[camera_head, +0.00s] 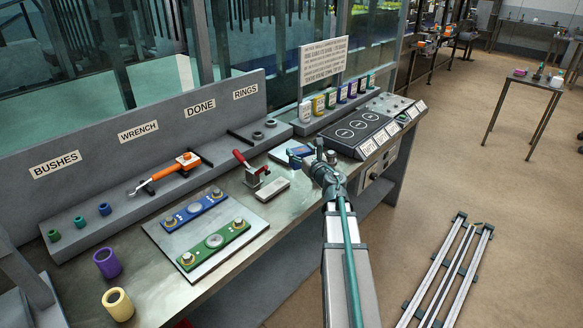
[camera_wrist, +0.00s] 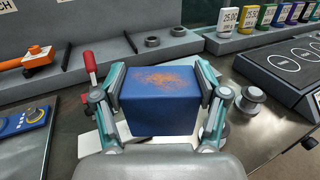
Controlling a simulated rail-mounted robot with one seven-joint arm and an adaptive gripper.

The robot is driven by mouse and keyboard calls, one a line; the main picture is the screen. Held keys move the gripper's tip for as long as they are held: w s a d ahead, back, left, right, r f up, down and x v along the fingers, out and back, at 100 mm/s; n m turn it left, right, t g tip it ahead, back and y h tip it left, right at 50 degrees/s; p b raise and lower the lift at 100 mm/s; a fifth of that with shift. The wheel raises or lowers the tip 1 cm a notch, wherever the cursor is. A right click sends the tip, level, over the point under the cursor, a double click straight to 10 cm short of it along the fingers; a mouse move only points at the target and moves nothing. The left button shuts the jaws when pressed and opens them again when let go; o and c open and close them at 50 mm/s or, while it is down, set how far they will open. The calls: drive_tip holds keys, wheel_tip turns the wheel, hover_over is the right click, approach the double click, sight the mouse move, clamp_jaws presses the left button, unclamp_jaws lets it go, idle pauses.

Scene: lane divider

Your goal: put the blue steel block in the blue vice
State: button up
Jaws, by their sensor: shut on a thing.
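The blue steel block (camera_wrist: 160,108) fills the middle of the wrist view, with orange-brown specks on its top. My gripper (camera_wrist: 160,92) is shut on it, one finger pad against each side. In the head view my gripper (camera_head: 322,165) is over the bench, right of the red-handled clamp (camera_head: 252,172). A blue shape (camera_head: 297,158) shows just left of the gripper there; I cannot tell whether it is the block or something beneath it. I cannot clearly make out a blue vice. The block hides the bench behind it in the wrist view.
A pale bar (camera_head: 272,190) lies in front of the clamp. Left are a plate with blue (camera_head: 196,209) and green (camera_head: 217,245) strips, and an orange wrench (camera_head: 165,172). Right is a dark panel with circles (camera_head: 355,132). Coloured containers (camera_head: 331,98) stand on a ledge behind.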

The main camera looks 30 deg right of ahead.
drive_tip(key=shift+w+d+f+p, duration=0.3)
drive_tip(key=shift+w+d+f, duration=0.3)
drive_tip(key=shift+w+f, duration=0.9)
drive_tip(key=shift+w+d+f+p, duration=0.35)
drive_tip(key=shift+w+d+f, duration=0.25)
drive_tip(key=shift+w+f, duration=0.9)
drive_tip(key=shift+w+d+f+p, duration=0.3)
drive_tip(key=shift+w+d+f, duration=0.3)
drive_tip(key=shift+w+f, duration=0.9)
drive_tip(key=shift+s+f, duration=0.35)
drive_tip(key=shift+f, duration=0.5)
drive_tip(key=shift+f, duration=0.2)
drive_tip(key=o, duration=1.6)
drive_tip(key=shift+r, duration=0.2)
drive_tip(key=shift+o, duration=0.2)
drive_tip(key=s+b, duration=0.1)
drive_tip(key=s, duration=0.3)
drive_tip(key=s+b, duration=0.1)
drive_tip(key=s, duration=0.3)
drive_tip(key=s+a+b, duration=0.1)
drive_tip(key=s, duration=0.3)
